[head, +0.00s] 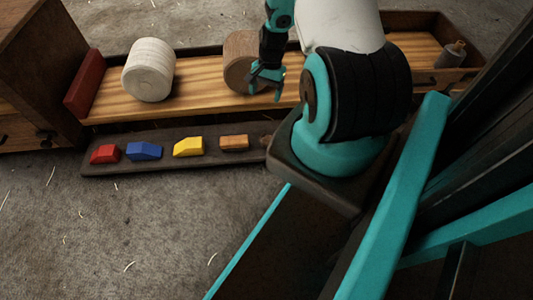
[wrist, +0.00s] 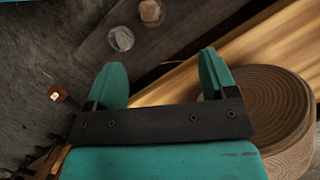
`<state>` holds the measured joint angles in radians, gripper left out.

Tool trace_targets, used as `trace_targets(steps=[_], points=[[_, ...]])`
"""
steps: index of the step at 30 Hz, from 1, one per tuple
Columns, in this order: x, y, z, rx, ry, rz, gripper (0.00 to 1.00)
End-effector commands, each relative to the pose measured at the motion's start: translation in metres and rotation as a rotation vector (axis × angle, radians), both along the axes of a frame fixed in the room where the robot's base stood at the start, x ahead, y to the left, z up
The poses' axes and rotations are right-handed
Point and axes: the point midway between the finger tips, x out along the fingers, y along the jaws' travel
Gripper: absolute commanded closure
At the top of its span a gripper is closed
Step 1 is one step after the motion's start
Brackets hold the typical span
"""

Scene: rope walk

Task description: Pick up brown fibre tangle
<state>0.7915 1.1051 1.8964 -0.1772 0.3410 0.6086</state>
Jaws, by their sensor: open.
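No brown fibre tangle can be made out for certain in either view. In the head view, a small brown bit (head: 266,140) shows at the right end of the dark tray, mostly hidden by my arm's base; I cannot tell what it is. My gripper (head: 265,88) hangs in front of the brown spool (head: 240,58), above the wooden plank. In the wrist view my gripper (wrist: 166,82) is open, with nothing between its fingers, and the brown coiled spool (wrist: 265,105) stands just right of it.
The dark tray (head: 115,168) holds red, blue, yellow and wooden blocks. A pale spool (head: 149,70) and a red block (head: 84,82) stand on the plank's left. A small bottle (head: 452,52) is at the right.

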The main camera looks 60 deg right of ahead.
Motion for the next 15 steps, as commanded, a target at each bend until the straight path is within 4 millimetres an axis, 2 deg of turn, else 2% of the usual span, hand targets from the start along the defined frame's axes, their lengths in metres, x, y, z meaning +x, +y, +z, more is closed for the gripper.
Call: trace_targets(steps=[1,7,15], points=[[-0.008,-0.006,-0.028,0.002,0.012,-0.034,0.22],[-0.021,-0.011,-0.063,0.003,0.034,-0.094,0.22],[-0.023,0.005,-0.122,0.005,0.035,-0.092,0.22]])
